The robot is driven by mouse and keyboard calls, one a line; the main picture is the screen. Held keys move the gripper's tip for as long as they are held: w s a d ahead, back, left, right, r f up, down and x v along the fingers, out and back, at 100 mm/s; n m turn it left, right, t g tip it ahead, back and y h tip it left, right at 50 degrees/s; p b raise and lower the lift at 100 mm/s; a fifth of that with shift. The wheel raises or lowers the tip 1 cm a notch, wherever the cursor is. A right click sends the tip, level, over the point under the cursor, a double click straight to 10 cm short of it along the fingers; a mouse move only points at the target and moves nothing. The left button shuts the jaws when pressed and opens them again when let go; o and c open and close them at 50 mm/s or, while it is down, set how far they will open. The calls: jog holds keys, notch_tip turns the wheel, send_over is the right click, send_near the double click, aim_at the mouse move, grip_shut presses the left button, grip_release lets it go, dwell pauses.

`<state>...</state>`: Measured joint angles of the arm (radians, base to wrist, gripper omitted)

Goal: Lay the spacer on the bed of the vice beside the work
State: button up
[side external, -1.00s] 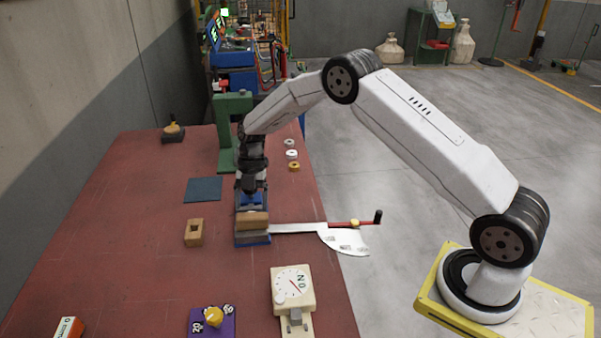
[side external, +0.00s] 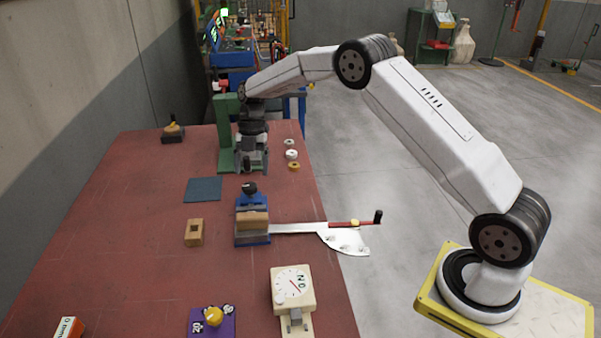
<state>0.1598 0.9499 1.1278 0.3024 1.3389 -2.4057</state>
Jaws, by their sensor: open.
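The blue vice (side external: 240,238) stands on the red bench, with a brown wooden block (side external: 253,221) between its jaws. I cannot make out a separate spacer on the vice bed at this size; the jaws and block hide most of the bed. A wooden block with a square hole (side external: 194,232) lies on the bench just left of the vice. My gripper (side external: 252,168) is open, pointing down behind the vice and apart from it. I see nothing between its fingers.
A green stand (side external: 226,150) is close left of my gripper. A dark blue pad (side external: 203,189) lies flat.

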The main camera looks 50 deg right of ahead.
dwell(0.4)
jog(key=s+a+r+m+t+h, duration=0.1)
jog(key=s+m+t+h, duration=0.1)
jog(key=s+m, duration=1)
jog(key=s+a+m+t+h, duration=0.2)
jog(key=s+m+t, duration=0.1)
jog(key=s+m, duration=0.9)
jog(key=shift+s+a+r, duration=0.3)
jog(key=shift+s+r, duration=0.05)
jog(key=shift+s, duration=0.85)
